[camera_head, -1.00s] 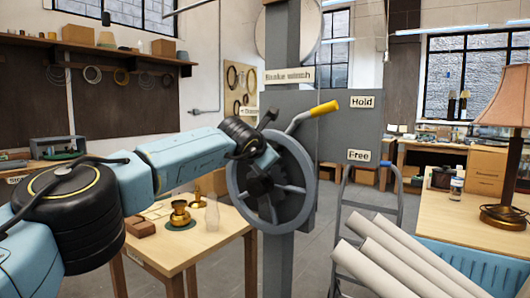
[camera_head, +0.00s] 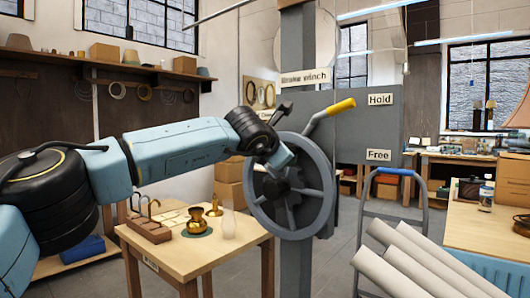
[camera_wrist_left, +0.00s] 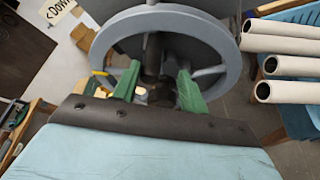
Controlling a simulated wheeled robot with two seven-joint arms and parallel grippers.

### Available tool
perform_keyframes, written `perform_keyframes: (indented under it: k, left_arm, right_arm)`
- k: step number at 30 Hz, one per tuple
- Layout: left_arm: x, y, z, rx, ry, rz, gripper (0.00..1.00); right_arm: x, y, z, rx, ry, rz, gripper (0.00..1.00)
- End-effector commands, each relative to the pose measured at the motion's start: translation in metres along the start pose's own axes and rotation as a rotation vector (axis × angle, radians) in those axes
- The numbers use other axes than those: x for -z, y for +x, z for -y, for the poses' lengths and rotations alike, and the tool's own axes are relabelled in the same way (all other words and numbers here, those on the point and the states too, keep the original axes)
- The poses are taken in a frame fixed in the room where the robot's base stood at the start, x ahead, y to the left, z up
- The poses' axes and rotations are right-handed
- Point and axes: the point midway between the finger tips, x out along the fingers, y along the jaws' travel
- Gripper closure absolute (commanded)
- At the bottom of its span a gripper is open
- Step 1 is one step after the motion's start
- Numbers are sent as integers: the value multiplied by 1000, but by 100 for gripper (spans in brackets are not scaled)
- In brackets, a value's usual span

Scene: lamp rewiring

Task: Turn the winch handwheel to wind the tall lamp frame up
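The grey spoked winch handwheel (camera_head: 314,222) is mounted on a grey post (camera_head: 297,120) under a "Brake winch" sign. It also fills the upper part of the left wrist view (camera_wrist_left: 226,40). My left gripper (camera_wrist_left: 157,78) is at the wheel. Its two green fingers are spread apart, with the dark hub and spoke area seen between them. Whether they touch the wheel is unclear, and the head view hides them behind the wrist. A lever with a yellow grip (camera_head: 342,106) rises beside the wheel towards the "Hold" label (camera_head: 381,99). The tall lamp frame cannot be made out. My right gripper is not in view.
A wooden table (camera_head: 232,257) with brass parts (camera_head: 196,219) stands left of the post. Pale tubes (camera_head: 420,262) and a hand truck (camera_head: 407,190) are at the right. A "Free" label (camera_head: 378,155) is below "Hold". A workbench (camera_head: 485,226) is at the right edge.

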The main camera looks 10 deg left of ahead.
Motion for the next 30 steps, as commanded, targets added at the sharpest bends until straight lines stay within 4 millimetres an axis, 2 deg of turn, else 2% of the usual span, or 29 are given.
perform_keyframes:
  k: [1,6,15,21,29,30]
  left_arm:
    - [0,-7,-2,-4,0,4,57]
    - [1,-33,-5,-5,-2,6,57]
    - [2,-77,-9,-5,-6,7,57]
    - [1,-88,-10,-5,-7,8,57]
    - [1,-89,-10,-5,-7,7,57]
    - [1,-89,-10,-5,-8,7,61]
  right_arm:
    - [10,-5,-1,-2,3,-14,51]
    - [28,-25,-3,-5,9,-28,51]
    - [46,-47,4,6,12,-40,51]
    - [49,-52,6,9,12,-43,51]
    - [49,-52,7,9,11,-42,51]
    - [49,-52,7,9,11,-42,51]
